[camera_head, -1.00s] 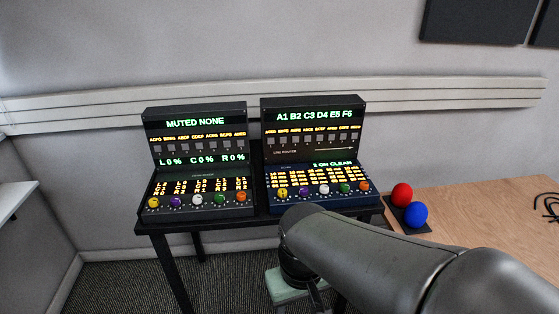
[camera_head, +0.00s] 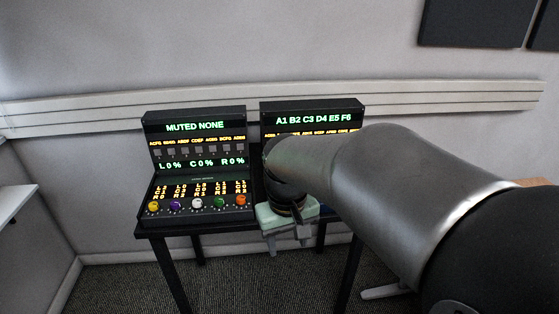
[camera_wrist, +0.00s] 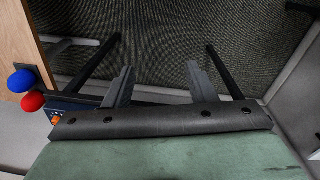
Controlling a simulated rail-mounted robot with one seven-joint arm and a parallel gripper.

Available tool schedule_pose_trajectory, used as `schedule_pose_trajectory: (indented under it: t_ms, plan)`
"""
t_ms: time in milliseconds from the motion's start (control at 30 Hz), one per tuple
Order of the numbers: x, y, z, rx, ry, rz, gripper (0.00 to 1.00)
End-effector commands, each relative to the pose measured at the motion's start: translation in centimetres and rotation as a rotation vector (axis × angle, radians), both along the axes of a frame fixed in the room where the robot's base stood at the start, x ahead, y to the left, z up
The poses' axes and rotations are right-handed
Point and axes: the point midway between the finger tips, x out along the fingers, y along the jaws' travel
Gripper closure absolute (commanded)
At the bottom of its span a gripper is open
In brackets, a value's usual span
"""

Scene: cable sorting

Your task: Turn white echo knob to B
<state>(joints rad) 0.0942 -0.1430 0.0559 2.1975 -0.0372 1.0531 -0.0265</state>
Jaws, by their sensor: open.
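The left console (camera_head: 197,170) has a white knob (camera_head: 197,203) in the middle of its knob row, between purple and green knobs. The right console (camera_head: 310,112) is mostly hidden behind my arm, its white knob included. I cannot read which white knob is the echo one. My gripper (camera_head: 288,241) hangs in front of the table, right of the left console's knobs and apart from them. In the wrist view my gripper (camera_wrist: 160,85) is open and empty, its fingers over dark carpet. A corner of the blue console with an orange knob (camera_wrist: 57,119) shows at the left there.
Both consoles stand on a black table (camera_head: 160,230) against the wall. In the wrist view a red ball (camera_wrist: 33,101) and a blue ball (camera_wrist: 21,81) sit beside a wooden desk (camera_wrist: 14,35). The space in front of the left console is clear.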

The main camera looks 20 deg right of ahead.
Motion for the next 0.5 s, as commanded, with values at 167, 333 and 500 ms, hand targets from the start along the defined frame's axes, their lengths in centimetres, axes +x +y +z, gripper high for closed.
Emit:
schedule_pose_trajectory:
  t_ms: [167, 333, 500]
  plan:
    - [12.3, -4.4, 3.9, -0.018, 0.021, -0.025, 0.49]
    - [21.5, -10.5, 4.8, -0.011, 0.03, -0.066, 0.49]
    - [27.3, -17.8, 3.8, 0.016, 0.032, -0.133, 0.49]
